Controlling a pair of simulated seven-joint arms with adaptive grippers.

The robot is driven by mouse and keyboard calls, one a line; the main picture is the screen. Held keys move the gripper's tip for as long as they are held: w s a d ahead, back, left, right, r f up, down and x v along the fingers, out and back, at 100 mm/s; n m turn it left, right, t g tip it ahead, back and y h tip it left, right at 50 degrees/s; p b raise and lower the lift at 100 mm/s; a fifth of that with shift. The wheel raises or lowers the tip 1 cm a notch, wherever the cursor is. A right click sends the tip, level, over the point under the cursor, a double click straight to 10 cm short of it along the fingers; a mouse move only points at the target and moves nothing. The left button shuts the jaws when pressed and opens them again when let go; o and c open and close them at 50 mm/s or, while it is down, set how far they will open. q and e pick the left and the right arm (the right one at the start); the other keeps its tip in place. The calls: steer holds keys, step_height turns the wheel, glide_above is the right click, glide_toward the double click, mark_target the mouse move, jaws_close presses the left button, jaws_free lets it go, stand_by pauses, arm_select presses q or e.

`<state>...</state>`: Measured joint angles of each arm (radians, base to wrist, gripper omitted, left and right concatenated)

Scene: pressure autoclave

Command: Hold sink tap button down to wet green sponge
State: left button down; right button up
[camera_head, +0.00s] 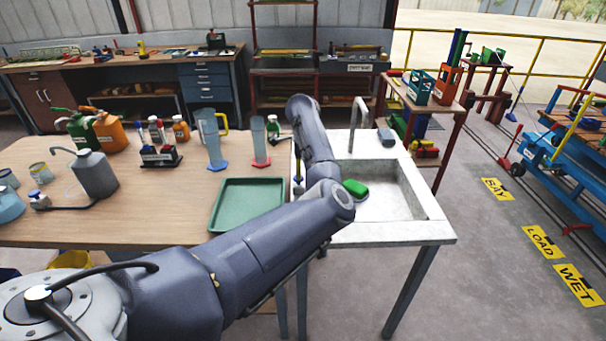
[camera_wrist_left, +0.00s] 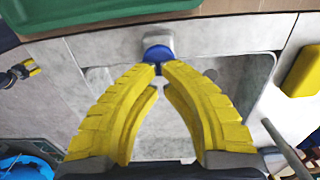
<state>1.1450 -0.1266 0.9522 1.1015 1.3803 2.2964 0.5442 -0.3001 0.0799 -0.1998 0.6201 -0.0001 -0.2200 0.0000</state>
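The tap (camera_head: 356,115) rises at the back of the sink. A round blue button (camera_wrist_left: 157,53) sits on a grey mount at the sink rim. My left gripper (camera_wrist_left: 160,68) has its yellow fingers drawn together, tips at the button; I cannot tell whether they press it. In the head view my arm hides most of that gripper. I see no water running. My right gripper is not in view.
A green tray (camera_head: 222,229) lies on the wooden table left of the sink. Two measuring cylinders (camera_head: 212,140) (camera_head: 259,142) stand behind it. A grey block (camera_head: 386,137) sits on the back rim. A yellow block (camera_wrist_left: 304,72) shows at the wrist view's right edge.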

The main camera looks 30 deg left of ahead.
arm_select(q)
steer(key=shift+f, duration=1.3)
steer(key=shift+s+d+f, duration=0.1)
steer(key=shift+s+f, duration=0.05)
stand_by(0.5)
step_height(320, 180, up, 15)
steer(key=shift+f, duration=0.2)
stand_by(0.4)
stand_by(1.0)
